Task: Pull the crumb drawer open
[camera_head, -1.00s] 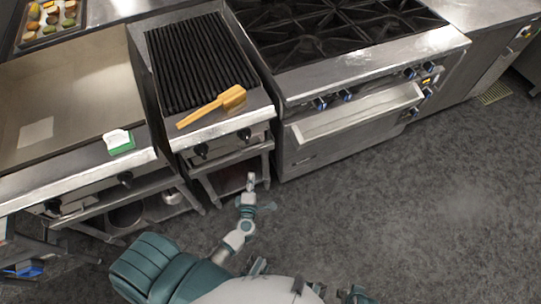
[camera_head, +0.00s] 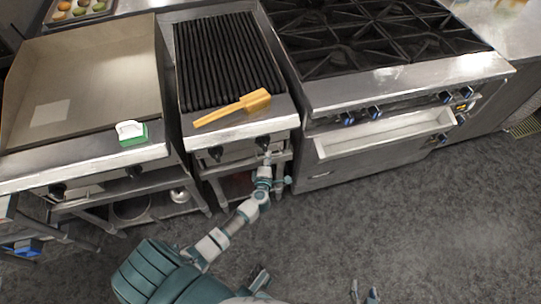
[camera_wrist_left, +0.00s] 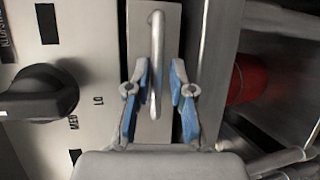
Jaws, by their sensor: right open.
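The crumb drawer (camera_wrist_left: 170,118) is a narrow pale metal front with a bar handle (camera_wrist_left: 156,60), below the charcoal grill. My left gripper (camera_wrist_left: 157,88) is open, with its blue-padded fingers on either side of the handle. The left finger is close to the bar and a gap shows at the right; I cannot tell whether either touches. In the head view my left gripper (camera_head: 267,159) is at the grill's front, just below the knobs, and hides much of the drawer. My right gripper (camera_head: 364,293) is open and empty at the bottom edge.
A black knob (camera_wrist_left: 38,93) sits beside the drawer in the wrist view. A green-and-white scrubber (camera_head: 131,133) sits on the griddle edge. The range (camera_head: 400,80) stands to the right. The floor ahead is clear.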

